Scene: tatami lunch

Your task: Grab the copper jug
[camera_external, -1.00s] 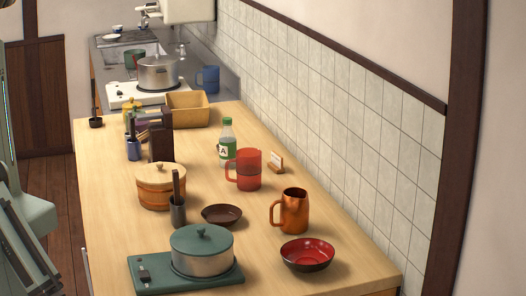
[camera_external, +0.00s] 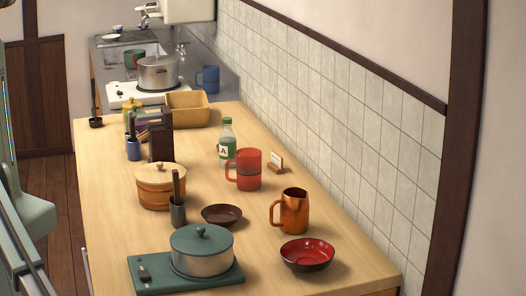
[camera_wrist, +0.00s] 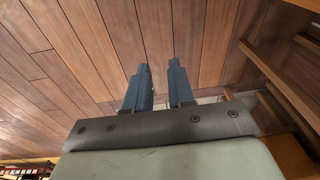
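The copper jug (camera_external: 294,212) stands upright on the wooden counter, right of the middle in the external view, with its handle toward the left. My gripper (camera_wrist: 160,75) shows in the wrist view with its two dark fingers apart and nothing between them. It faces wooden floor planks. In the external view only part of my arm shows at the left edge, away from the jug, and the fingers are out of frame there. The jug is not in the wrist view.
A red and black bowl (camera_external: 307,254) sits just in front of the jug. A red mug (camera_external: 247,171) and a small brown dish (camera_external: 221,214) are behind and left. A lidded pot (camera_external: 202,252) stands on a green burner. The tiled wall (camera_external: 340,120) runs along the right.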

